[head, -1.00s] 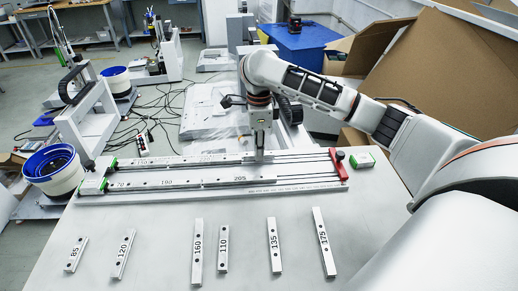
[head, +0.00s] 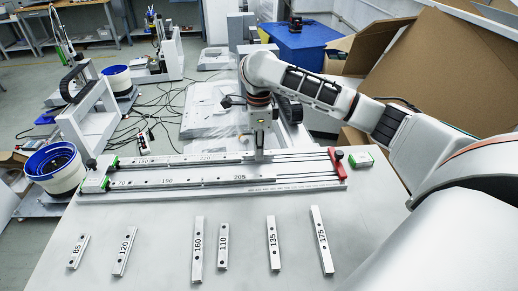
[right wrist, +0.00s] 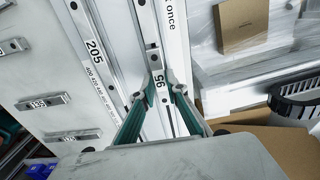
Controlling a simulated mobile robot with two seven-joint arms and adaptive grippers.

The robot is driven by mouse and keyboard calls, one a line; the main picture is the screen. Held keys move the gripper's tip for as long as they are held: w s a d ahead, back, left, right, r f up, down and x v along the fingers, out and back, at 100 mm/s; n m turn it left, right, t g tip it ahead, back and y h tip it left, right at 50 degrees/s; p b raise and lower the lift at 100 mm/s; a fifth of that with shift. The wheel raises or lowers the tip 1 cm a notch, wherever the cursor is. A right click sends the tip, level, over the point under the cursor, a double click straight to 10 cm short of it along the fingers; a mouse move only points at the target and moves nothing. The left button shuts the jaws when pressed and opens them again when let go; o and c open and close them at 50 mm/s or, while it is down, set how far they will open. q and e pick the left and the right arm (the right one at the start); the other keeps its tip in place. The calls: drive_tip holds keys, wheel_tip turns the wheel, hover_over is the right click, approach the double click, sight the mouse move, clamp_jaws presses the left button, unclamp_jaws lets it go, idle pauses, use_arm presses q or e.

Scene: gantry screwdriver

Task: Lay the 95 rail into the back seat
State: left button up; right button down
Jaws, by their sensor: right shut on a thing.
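The 95 rail (right wrist: 155,62) is a short pale bar between the two green fingers of my right gripper (right wrist: 158,92) in the right wrist view. My right gripper (head: 260,156) is shut on it, pointing down over the back seat (head: 300,154) of the long rail fixture in the head view. There the 95 rail is mostly hidden by the gripper. It looks in line with the back seat; whether it touches the bottom I cannot tell. Rails marked 150 and 220 (head: 207,158) lie in the back seat, left of the gripper. My left gripper is not in view.
The front seat holds the 70, 190 and 205 (head: 238,179) rails. A red end piece (head: 337,163) closes the fixture's right end, with a green-white block (head: 361,160) beside it. Several loose rails, such as the 160 rail (head: 197,250), lie spread on the table in front.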

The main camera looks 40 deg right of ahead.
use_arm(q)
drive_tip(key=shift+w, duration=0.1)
use_arm(e)
drive_tip(key=shift+f, duration=0.2)
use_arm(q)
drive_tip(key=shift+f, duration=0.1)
use_arm(e)
drive_tip(key=shift+f, duration=0.3)
drive_tip(key=c, duration=2)
unclamp_jaws()
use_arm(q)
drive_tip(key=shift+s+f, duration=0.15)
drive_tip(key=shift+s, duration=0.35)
use_arm(e)
drive_tip(key=shift+o, duration=0.4)
drive_tip(key=shift+r, duration=0.2)
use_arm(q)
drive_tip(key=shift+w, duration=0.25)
use_arm(e)
wheel_tip(320, 180, up, 12)
drive_tip(key=shift+f, duration=0.15)
